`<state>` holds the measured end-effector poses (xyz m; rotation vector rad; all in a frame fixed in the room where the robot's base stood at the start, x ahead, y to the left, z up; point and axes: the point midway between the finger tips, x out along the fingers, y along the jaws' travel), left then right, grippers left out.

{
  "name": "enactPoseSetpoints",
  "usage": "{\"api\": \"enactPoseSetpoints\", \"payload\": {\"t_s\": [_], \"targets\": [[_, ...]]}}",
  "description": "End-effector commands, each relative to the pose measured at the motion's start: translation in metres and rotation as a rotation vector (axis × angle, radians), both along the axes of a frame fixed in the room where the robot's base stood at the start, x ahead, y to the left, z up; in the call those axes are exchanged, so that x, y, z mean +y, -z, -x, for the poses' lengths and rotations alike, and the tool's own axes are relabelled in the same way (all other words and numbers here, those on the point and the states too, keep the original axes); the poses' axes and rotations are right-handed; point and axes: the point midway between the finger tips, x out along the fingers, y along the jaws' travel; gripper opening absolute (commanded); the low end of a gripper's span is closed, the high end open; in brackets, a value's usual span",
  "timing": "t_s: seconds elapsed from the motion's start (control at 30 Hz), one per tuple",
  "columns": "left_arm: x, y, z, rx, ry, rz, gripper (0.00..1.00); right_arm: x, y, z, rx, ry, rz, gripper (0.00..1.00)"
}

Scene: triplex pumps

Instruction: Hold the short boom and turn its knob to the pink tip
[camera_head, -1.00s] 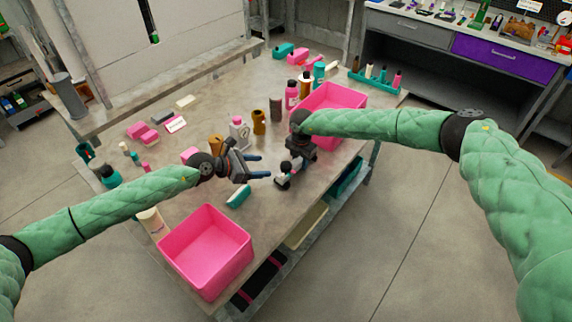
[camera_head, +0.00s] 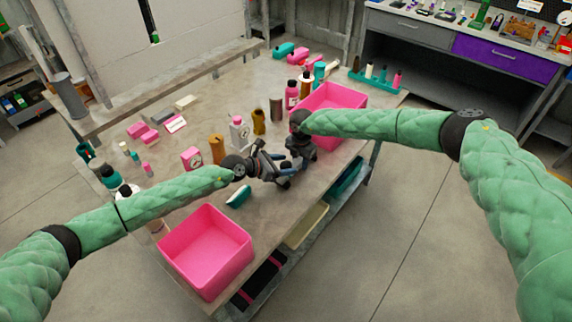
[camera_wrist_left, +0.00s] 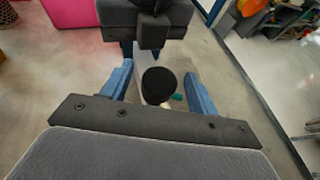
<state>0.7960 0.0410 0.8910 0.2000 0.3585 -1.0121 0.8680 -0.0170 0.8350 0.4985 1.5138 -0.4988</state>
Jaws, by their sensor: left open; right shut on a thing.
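The short boom shows in the left wrist view as a pale bar (camera_wrist_left: 139,62) with a round black knob (camera_wrist_left: 159,85) on it. A bit of teal (camera_wrist_left: 178,97) shows beside the knob; no pink tip can be made out. My right gripper (camera_head: 296,160) is shut on the boom and holds it above the table's right edge; its dark body also shows at the top of the left wrist view. My left gripper (camera_wrist_left: 158,78) is open, with one blue finger on each side of the knob and gaps visible. In the head view, the grippers largely hide the boom.
A pink bin (camera_head: 206,250) stands on the near table corner, and another pink bin (camera_head: 335,98) stands behind my right gripper. A teal block (camera_head: 238,196) lies close below my left arm.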

Motion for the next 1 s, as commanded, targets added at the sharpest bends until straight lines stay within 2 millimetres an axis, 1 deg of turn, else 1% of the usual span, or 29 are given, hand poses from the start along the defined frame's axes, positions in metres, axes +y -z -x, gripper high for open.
{"api": "enactPoseSetpoints", "payload": {"t_s": [0.1, 0.4, 0.43, 0.57, 0.6, 0.63, 0.67, 1.0], "targets": [[-0.0053, 0.0022, -0.0035, -0.001, 0.0, 0.0, 0.59, 0.0, -0.0004, -0.0002, 0.0, 0.0, 0.0, 0.0], [-0.0067, 0.0032, -0.0043, 0.0, 0.0, -0.001, 0.59, 0.0, -0.0004, -0.0002, 0.0, 0.0, 0.0, 0.0], [-0.0067, 0.0032, -0.0043, 0.0, 0.0, -0.001, 0.57, 0.0, -0.0004, -0.0002, 0.0, 0.0, 0.0, 0.0], [-0.0067, 0.0032, -0.0042, 0.0, 0.0, -0.001, 0.32, 0.0, -0.0004, -0.0001, 0.0, 0.0, 0.0, 0.0], [-0.0066, 0.0032, -0.0043, 0.0, 0.0, -0.001, 0.24, 0.0, -0.0004, -0.0001, 0.0, 0.0, 0.0, 0.0], [-0.0066, 0.0032, -0.0043, 0.0, 0.0, -0.001, 0.18, 0.0, -0.0004, -0.0001, 0.0, 0.0, 0.0, 0.0], [-0.0066, 0.0032, -0.0043, 0.0, 0.0, -0.001, 0.15, 0.0, -0.0004, -0.0001, 0.0, 0.0, 0.0, 0.0], [-0.006, 0.0045, -0.0049, 0.004, 0.038, -0.008, 0.15, 0.0001, -0.0003, 0.0, 0.0, -0.001, 0.0, 0.0]]}}
